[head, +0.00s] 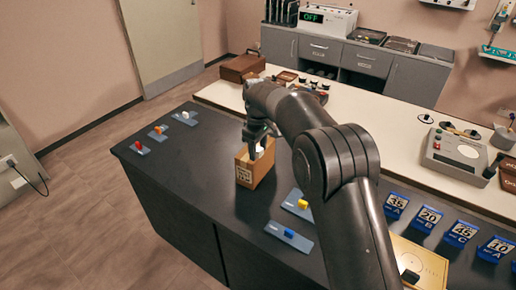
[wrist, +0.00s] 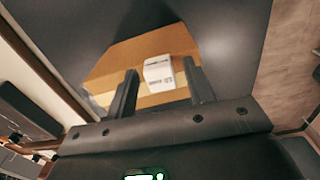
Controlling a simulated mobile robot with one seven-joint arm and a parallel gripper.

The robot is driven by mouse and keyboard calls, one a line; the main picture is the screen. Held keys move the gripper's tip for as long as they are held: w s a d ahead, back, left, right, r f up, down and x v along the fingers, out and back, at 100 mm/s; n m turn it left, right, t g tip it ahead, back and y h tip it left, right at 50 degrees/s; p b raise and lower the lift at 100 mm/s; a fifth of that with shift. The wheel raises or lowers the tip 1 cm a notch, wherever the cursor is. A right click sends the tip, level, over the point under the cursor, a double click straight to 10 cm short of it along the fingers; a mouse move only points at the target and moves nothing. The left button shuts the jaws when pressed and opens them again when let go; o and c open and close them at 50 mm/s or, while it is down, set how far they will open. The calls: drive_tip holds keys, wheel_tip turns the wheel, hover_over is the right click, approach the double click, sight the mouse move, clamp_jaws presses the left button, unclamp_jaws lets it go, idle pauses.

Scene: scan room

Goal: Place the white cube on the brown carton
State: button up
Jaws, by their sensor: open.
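The white cube (wrist: 157,75) is between my two fingers, over the carton, with small dark print on one side. My gripper (head: 260,143) is at the top of the carton, and its fingers also show in the wrist view (wrist: 161,72). The fingers are open, with a visible gap on the left side of the cube. I cannot tell whether the cube's underside fully touches the carton.
Blue-grey trays with small coloured blocks lie near the carton, including a yellow block (head: 303,204) and a blue block (head: 289,233). More small trays, one with a red block (head: 138,146), lie at the counter's far left. A white bench (head: 380,126) with instruments runs behind.

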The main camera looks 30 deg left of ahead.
sight(258, 149)
wheel_tip(258, 149, up, 12)
drive_tip(key=w+d+r+m+t, duration=0.15)
drive_tip(key=d+r, duration=0.25)
drive_tip(key=d, duration=0.4)
drive_tip(key=w+d+r+m+g, duration=0.1)
drive_tip(key=d+r+m, duration=0.1)
drive_tip(key=d+r, duration=0.4)
drive_tip(key=s+d+r+m+t+y, duration=0.1)
drive_tip(key=s+d+r+m, duration=0.15)
drive_tip(key=d, duration=0.75)
drive_tip(key=s+d+r+m+t, duration=0.1)
drive_tip(key=s+d+m, duration=0.15)
drive_tip(key=d, duration=0.75)
drive_tip(key=s+d+f+m+t, duration=0.1)
drive_tip(key=s+d+f+m, duration=0.2)
drive_tip(key=s+d, duration=0.3)
drive_tip(key=s+d+f+m+t, duration=0.1)
drive_tip(key=s+d+f+m, duration=0.2)
drive_tip(key=s+d, duration=0.4)
drive_tip(key=s+d+f+m+t+h, duration=0.1)
drive_tip(key=s+d+f+m, duration=0.2)
drive_tip(key=s+d, duration=0.4)
drive_tip(key=shift+s+d+f, duration=0.15)
drive_tip(key=shift+d+f, duration=0.3)
drive_tip(key=shift+d, duration=0.05)
drive_tip(key=shift+o, duration=0.5)
drive_tip(key=shift+m, duration=0.25)
